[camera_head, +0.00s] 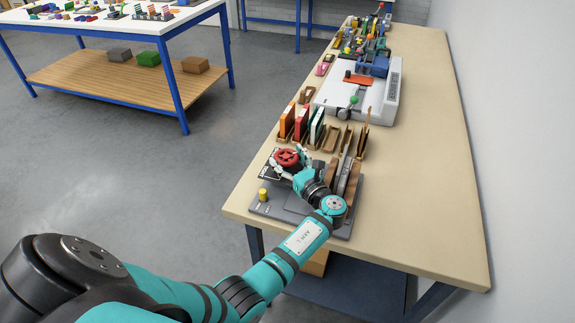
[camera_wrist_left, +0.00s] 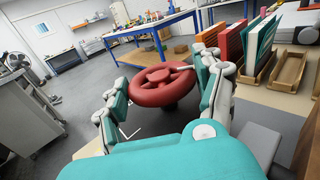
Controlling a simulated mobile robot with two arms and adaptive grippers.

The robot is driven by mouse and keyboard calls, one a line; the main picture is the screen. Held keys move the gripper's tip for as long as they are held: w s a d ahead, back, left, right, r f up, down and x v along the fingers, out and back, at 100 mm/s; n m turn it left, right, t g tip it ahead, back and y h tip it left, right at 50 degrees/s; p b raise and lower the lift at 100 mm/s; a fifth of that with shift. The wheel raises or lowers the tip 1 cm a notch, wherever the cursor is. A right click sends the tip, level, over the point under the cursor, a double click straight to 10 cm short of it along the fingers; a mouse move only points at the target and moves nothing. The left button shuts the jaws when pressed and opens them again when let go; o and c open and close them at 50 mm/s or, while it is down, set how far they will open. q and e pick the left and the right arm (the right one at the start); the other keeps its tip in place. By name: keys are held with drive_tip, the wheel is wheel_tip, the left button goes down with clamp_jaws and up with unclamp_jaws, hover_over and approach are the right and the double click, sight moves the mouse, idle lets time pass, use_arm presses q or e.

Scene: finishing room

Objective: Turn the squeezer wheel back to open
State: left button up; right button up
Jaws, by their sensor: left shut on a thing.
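The squeezer wheel (camera_head: 287,158) is red and round with spokes, at the left side of a grey base plate (camera_head: 267,209) on the near end of the bench. My left gripper (camera_head: 288,167) reaches over the plate and is shut on the wheel. In the left wrist view the red wheel (camera_wrist_left: 163,84) sits between the two teal and grey fingers of my left gripper (camera_wrist_left: 162,88). The fingers lie at the wheel's left and right rim. The wheel's shaft is mostly hidden. My right gripper is not in view.
A yellow cylinder (camera_head: 263,195) stands on the plate near its left corner. Wooden holders (camera_head: 332,138) with coloured panels stand just behind. A white machine (camera_head: 388,100) is farther along. The bench's right side (camera_head: 426,170) is clear, beside a wall.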

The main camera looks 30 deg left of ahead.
use_arm(q)
drive_tip(key=shift+f+n+g+y+b, duration=0.1)
drive_tip(key=shift+n+g+y+b, duration=0.4)
drive_tip(key=shift+g, duration=0.4)
